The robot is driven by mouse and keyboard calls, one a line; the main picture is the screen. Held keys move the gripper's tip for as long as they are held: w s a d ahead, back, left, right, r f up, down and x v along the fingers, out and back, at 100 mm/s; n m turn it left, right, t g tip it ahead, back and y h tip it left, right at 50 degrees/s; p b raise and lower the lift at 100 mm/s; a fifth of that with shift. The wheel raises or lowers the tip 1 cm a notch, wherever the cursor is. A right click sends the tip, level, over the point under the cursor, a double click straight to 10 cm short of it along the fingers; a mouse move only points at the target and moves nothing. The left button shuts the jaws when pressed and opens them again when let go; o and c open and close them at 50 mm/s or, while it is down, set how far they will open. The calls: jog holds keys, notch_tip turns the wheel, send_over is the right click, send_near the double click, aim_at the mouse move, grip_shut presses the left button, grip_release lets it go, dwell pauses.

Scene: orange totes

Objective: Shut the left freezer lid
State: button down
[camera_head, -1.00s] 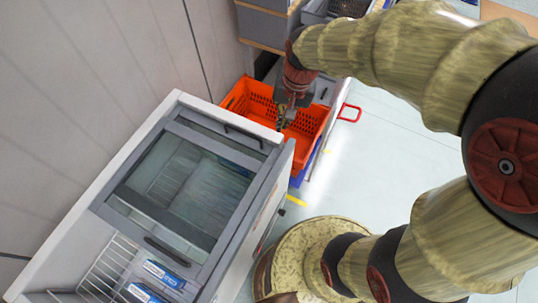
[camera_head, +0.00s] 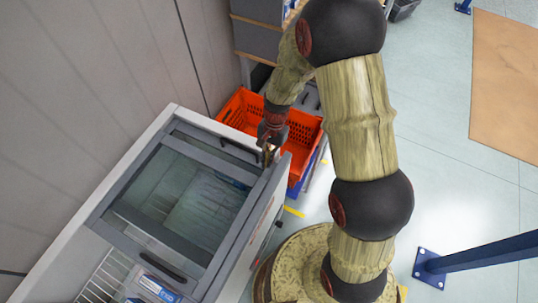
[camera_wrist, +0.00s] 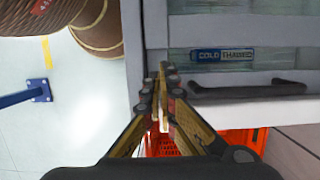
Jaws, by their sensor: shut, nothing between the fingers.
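The chest freezer (camera_head: 75,245) stands at the left in the head view, with glass sliding lids (camera_head: 190,200) in grey frames. The lids lie mostly over its upper part, and its lower-left end is open. One black handle (camera_head: 163,262) is by that open end. Another dark handle (camera_head: 240,151) is near the far end; a black handle (camera_wrist: 248,90) also shows in the wrist view beside a blue label. My gripper (camera_head: 268,156) is shut and empty at the freezer's far right corner. In the wrist view its fingertips (camera_wrist: 163,75) are beside the grey frame; contact cannot be told.
An orange tote (camera_head: 302,150) stands just beyond the freezer's far end, below my gripper. Blue-and-white boxes (camera_head: 150,290) and a wire basket (camera_head: 103,275) show in the open end. A blue post (camera_head: 480,255) stands on the floor at right. The wall borders the freezer's left side.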

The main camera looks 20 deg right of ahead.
aim_at(220, 254)
jog(key=shift+b+x, duration=0.35)
jog(key=shift+x, duration=1.95)
jog(key=shift+a, duration=0.1)
jog(key=s+a, duration=0.7)
jog(key=s, duration=0.1)
jog(key=s+a, duration=0.7)
jog(key=s, duration=0.1)
jog(key=s+a, duration=0.8)
jog(key=s, duration=0.1)
jog(key=shift+w+r, duration=0.1)
jog(key=shift+r, duration=0.05)
